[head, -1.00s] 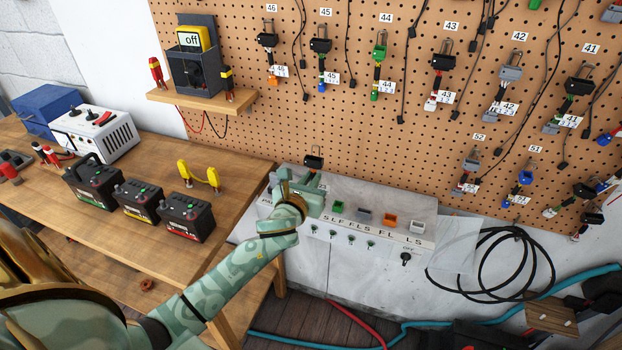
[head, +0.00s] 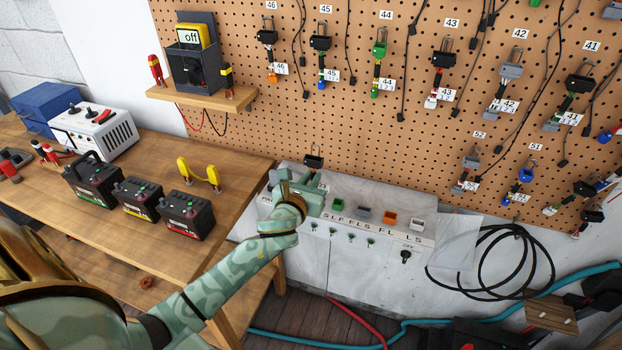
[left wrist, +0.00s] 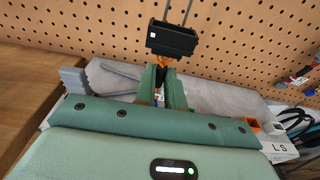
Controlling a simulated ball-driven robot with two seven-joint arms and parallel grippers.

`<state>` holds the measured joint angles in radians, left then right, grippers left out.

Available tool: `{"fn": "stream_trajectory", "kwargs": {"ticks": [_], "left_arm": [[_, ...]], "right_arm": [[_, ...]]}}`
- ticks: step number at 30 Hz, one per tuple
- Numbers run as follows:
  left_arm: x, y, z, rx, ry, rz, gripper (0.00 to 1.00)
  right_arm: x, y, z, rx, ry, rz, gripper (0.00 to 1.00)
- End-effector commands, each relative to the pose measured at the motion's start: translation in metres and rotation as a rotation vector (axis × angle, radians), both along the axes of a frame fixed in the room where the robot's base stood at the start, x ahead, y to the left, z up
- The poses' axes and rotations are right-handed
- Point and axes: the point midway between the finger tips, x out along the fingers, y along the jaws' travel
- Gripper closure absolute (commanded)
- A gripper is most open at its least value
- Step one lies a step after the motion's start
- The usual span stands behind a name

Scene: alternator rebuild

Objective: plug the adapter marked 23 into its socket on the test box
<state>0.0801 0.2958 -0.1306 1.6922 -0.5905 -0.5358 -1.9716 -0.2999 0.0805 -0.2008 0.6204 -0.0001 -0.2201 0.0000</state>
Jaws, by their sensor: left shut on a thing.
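My left gripper (head: 314,185) is shut on an adapter with a black connector head (head: 313,162), above the left end of the pale test box (head: 342,262). In the left wrist view the black head (left wrist: 172,40) points up beyond the green fingertips (left wrist: 164,82), with an orange part under it. A white tag shows partly between the fingers, its number unreadable. Green (head: 338,206), grey (head: 364,213), orange (head: 389,218) and white (head: 417,225) sockets sit in a row on the box top. The box's left end is hidden behind my gripper. My right gripper is not in view.
The pegboard (head: 300,130) with numbered hanging adapters rises directly behind the box. The wooden bench (head: 120,230) with several batteries stands to the left. A clear sheet (head: 456,242) and a coiled black cable (head: 500,285) are to the right of the box.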

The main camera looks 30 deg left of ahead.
Motion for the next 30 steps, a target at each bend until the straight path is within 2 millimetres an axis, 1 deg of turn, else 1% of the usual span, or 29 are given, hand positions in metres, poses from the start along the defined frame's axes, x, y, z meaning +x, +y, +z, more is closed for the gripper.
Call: {"fn": "stream_trajectory", "kwargs": {"ticks": [30], "left_arm": [[0.0001,0.0000,-0.0063,0.001,0.000,-0.001,1.00]], "right_arm": [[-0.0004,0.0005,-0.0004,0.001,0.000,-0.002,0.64]]}}
